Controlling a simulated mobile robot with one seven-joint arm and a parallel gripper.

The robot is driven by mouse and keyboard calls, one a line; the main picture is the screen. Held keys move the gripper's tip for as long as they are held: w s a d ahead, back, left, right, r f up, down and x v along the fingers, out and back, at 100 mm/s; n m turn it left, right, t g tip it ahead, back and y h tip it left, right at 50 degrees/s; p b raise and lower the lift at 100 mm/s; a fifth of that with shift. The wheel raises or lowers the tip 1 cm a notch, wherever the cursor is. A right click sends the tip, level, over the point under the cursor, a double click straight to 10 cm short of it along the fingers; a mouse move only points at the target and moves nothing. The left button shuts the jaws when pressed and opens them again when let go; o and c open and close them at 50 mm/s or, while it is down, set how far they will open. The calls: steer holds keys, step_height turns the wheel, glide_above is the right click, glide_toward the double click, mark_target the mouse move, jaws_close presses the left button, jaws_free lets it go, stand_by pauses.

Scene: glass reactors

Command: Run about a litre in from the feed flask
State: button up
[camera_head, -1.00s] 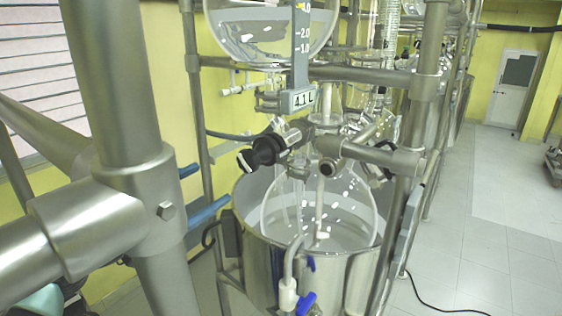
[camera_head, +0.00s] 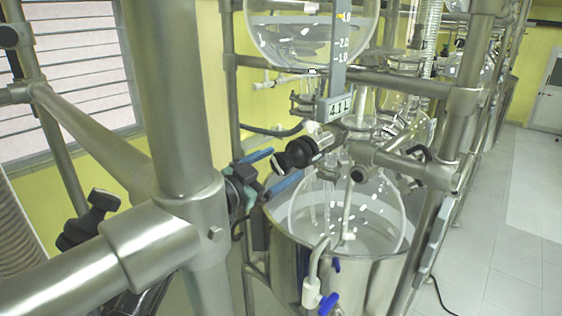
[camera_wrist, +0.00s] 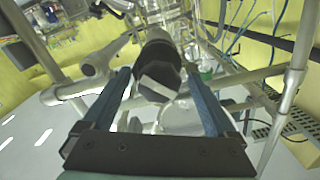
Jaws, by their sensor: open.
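The feed flask (camera_head: 290,42) is a round glass vessel at the top of the head view, part filled with clear liquid. A grey scale strip (camera_head: 340,50) crosses it, above a display (camera_head: 335,107) that seems to read 4.1 L. Below is a black valve knob (camera_head: 296,154) on a metal stem. My gripper (camera_head: 287,163), with blue fingers, is open just left of the knob. In the wrist view the knob (camera_wrist: 160,85), with a pale bar on its face, appears between the open fingers; contact cannot be told. The glass reactor (camera_head: 375,205) sits below in a steel bath.
A thick steel frame post (camera_head: 172,100) and crossbar (camera_head: 150,240) stand in front of my arm at left. Another rail (camera_head: 410,165) runs right of the knob. A blue-handled tap (camera_head: 328,303) is on the bath's front. Clear floor (camera_head: 515,230) lies at right.

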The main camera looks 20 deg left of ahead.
steer(key=shift+w+d, duration=0.2)
steer(key=shift+w, duration=0.3)
steer(key=c, duration=1.4)
steer(key=shift+m, duration=0.4)
steer(key=m+b, duration=0.1)
steer(key=m, duration=0.3)
steer(key=shift+m, duration=0.4)
steer(key=m+b, duration=0.2)
steer(key=m, duration=0.3)
steer(key=shift+m, duration=0.3)
